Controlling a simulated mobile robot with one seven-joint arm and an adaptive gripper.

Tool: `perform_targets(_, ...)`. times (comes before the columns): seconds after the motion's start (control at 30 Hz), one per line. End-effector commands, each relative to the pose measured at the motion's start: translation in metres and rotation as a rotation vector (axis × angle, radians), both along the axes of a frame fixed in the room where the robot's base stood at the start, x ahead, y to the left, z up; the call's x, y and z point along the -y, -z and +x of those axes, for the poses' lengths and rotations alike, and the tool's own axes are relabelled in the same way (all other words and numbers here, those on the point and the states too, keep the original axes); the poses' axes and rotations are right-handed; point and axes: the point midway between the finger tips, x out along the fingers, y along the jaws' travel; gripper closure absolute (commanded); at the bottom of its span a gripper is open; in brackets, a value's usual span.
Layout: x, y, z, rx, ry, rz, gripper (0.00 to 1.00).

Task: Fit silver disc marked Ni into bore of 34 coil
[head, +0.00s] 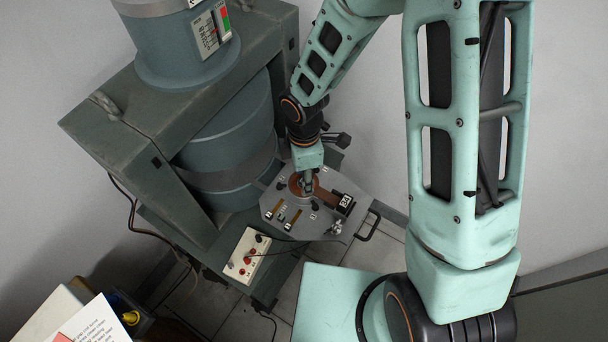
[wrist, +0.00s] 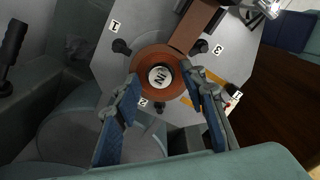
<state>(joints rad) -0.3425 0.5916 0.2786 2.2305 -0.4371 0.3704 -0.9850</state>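The silver disc marked Ni (wrist: 160,75) shows in the wrist view inside the dark round opening of the copper-brown coil (wrist: 148,55). A dark ring surrounds the disc; I cannot tell how deep it sits. The coil also shows in the head view (head: 294,181), with a brown arm running right to a black-and-white label (head: 345,201) that seems to read 34. My gripper (wrist: 159,76) is open, its two blue-padded fingers spread on either side of the disc, apart from it. In the head view my gripper (head: 307,190) is over the coil and hides part of it.
The coil lies on a grey plate (head: 327,222) with black knobs (wrist: 121,46), numbered tags and brass strips. A white box with red knobs (head: 247,256) stands in front left. A large grey-green magnet frame (head: 110,145) rises close on the left. A black handle (head: 371,225) is at the plate's right edge.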

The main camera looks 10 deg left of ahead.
Motion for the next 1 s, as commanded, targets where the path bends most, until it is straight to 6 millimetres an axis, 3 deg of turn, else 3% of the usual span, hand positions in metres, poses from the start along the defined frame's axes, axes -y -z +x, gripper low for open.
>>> perform_targets(0.17, 0.0, -0.006, 0.0, 0.0, 0.0, 0.0, 0.62)
perform_targets(0.27, 0.0, -0.019, 0.001, 0.003, 0.003, 0.001, 0.62)
perform_targets(0.7, 0.0, -0.106, 0.001, 0.004, 0.003, 0.001, 0.62)
perform_targets(1.0, 0.0, -0.124, 0.0, 0.0, 0.001, 0.0, 0.62)
